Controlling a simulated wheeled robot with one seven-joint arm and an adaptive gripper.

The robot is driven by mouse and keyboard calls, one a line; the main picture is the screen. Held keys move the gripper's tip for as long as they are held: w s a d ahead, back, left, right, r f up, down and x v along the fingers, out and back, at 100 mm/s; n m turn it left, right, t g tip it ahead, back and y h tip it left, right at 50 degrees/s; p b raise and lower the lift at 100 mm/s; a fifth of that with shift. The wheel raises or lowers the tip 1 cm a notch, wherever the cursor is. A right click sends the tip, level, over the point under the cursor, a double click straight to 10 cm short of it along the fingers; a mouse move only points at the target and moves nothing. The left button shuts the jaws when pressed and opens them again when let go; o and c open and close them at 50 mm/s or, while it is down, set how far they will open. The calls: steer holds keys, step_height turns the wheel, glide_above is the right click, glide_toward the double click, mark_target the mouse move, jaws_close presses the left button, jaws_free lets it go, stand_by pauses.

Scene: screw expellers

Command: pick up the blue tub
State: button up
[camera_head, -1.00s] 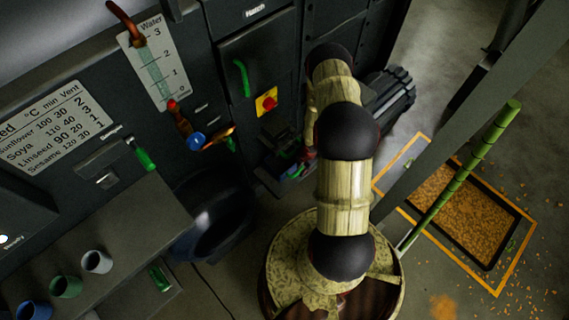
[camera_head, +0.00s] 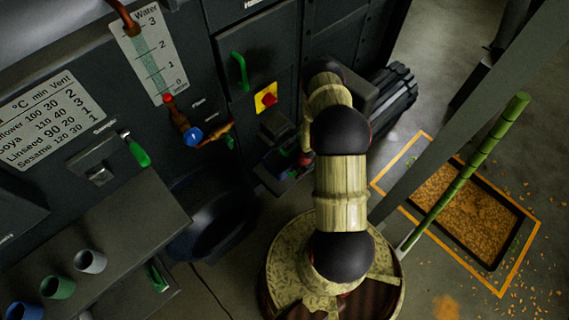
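A small blue tub (camera_head: 25,311) stands at the lower left on a grey ledge (camera_head: 125,215), cut off by the picture's bottom edge. A green tub (camera_head: 58,287) and a grey tub (camera_head: 90,262) stand in line with it. My arm rises in the middle of the picture and reaches toward the machine front. My gripper (camera_head: 284,166) is at its far end, dark and partly hidden by the arm. It is well to the right of the blue tub and apart from it. Its fingers are too unclear to read.
A large dark round vessel (camera_head: 212,225) lies between the ledge and my arm. The machine wall has a green handle (camera_head: 239,72), a red-and-yellow switch (camera_head: 266,98) and a blue-knobbed valve (camera_head: 193,136). A green pole (camera_head: 470,170) and an orange-framed grain pit (camera_head: 465,215) are at right.

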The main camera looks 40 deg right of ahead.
steer(key=shift+r, duration=0.1)
steer(key=shift+c, duration=0.3)
steer(key=c, duration=0.4)
jaws_close()
